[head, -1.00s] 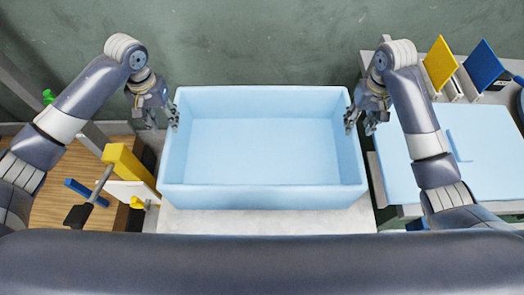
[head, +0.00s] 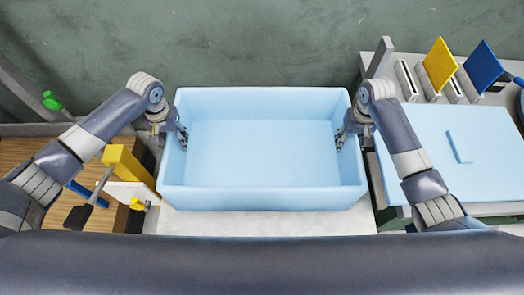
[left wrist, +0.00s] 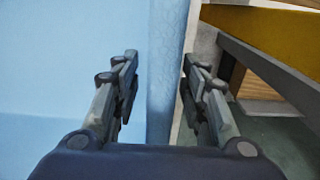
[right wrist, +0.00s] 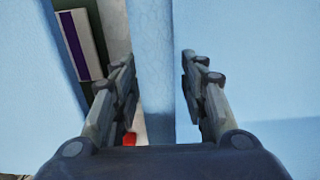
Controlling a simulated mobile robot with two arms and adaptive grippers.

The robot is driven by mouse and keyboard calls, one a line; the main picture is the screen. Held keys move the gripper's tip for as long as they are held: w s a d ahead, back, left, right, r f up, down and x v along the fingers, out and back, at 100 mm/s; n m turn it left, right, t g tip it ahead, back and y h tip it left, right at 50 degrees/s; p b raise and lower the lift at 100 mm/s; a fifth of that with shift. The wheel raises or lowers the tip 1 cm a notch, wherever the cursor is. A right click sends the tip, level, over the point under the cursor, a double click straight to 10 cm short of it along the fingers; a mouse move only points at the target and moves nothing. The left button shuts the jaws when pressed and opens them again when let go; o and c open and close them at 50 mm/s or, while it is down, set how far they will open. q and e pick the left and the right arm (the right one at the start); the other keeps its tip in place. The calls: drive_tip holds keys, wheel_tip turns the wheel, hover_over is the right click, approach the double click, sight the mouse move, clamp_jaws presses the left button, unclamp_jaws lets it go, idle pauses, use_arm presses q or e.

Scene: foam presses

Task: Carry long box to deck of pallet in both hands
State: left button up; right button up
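The long box (head: 262,198) is a light blue, open-topped, empty bin on a pale grey surface in the middle of the head view. My left gripper (head: 183,138) is at its left wall, and my right gripper (head: 341,138) is at its right wall. In the left wrist view the box wall (left wrist: 165,80) stands between the two spread fingers of the left gripper (left wrist: 158,85). In the right wrist view the other wall (right wrist: 151,60) stands between the spread fingers of the right gripper (right wrist: 158,85). Gaps show beside both walls. I cannot make out the pallet deck.
At the left, a yellow block (head: 128,165) and a dark-handled tool (head: 78,216) are close to the box over a wooden surface (head: 40,152).

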use_arm(q)
drive_tip(key=shift+f, duration=0.3)
use_arm(e)
drive_tip(key=shift+f, duration=0.3)
use_arm(q)
clamp_jaws()
use_arm(e)
clamp_jaws()
use_arm(q)
drive_tip(key=shift+r, duration=0.15)
use_arm(e)
drive_tip(key=shift+r, duration=0.15)
